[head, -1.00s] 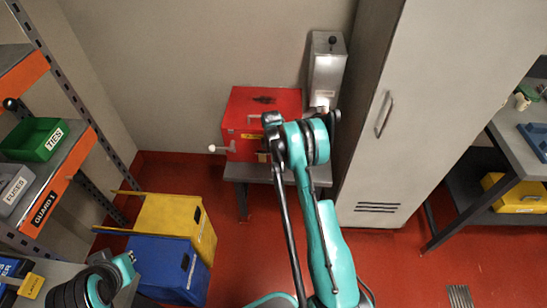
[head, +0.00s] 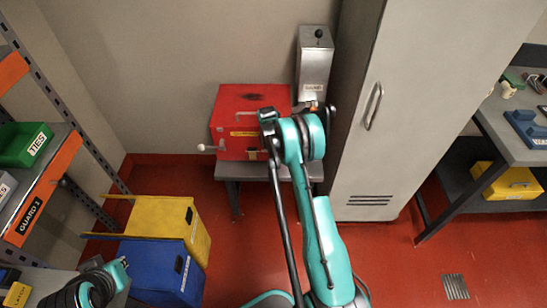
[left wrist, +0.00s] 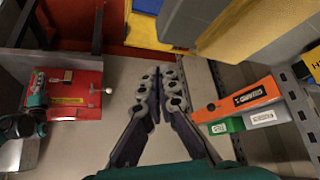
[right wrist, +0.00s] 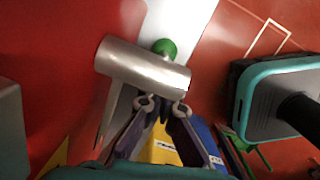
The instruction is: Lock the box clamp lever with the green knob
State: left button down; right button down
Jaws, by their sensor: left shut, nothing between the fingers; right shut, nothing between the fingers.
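The red box (head: 228,122) stands on a low grey bench, with a white-knobbed lever (head: 206,148) at its left. It also shows in the left wrist view (left wrist: 82,100). The green knob (right wrist: 165,47) shows in the right wrist view, partly behind a shiny metal cylinder (right wrist: 145,67). My right gripper (right wrist: 161,104) is shut just in front of the cylinder; whether they touch I cannot tell. In the head view my right arm covers the box's right front and hides the green knob. My left gripper (left wrist: 162,82) is shut and empty, away from the box.
A silver box with a black-knobbed lever (head: 314,62) stands behind the red box. A tall grey cabinet (head: 385,110) is close on the right. Yellow (head: 160,215) and blue (head: 150,268) bins stand on the left floor, by the shelf rack (head: 45,185).

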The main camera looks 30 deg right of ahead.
jog(key=shift+s+d+h, duration=0.1)
jog(key=shift+d+h, duration=0.05)
jog(key=shift+h, duration=0.25)
jog(key=shift+s+d+f+g+h, duration=0.15)
jog(key=shift+d+f+g+h, duration=0.15)
jog(key=shift+g+h, duration=0.25)
jog(key=shift+s+d, duration=0.4)
jog(key=shift+d, duration=0.25)
jog(key=shift+s+d, duration=0.4)
jog(key=shift+d, duration=0.25)
jog(key=shift+s+d+r, duration=0.2)
jog(key=shift+s+d, duration=0.05)
jog(key=shift+d, duration=0.2)
jog(key=shift+s+d+r, duration=0.15)
jog(key=shift+s+d, duration=0.1)
jog(key=shift+d, duration=0.2)
jog(key=shift+s+d+r+g+h, duration=0.25)
jog(key=shift+s+d+r+h, duration=0.15)
jog(key=shift+r, duration=0.25)
jog(key=shift+s+d+r+g+h, duration=0.2)
jog(key=shift+d+r+h, duration=0.05)
jog(key=shift+d+r, duration=0.3)
jog(key=shift+a+r, duration=0.1)
jog(key=shift+a, duration=0.1)
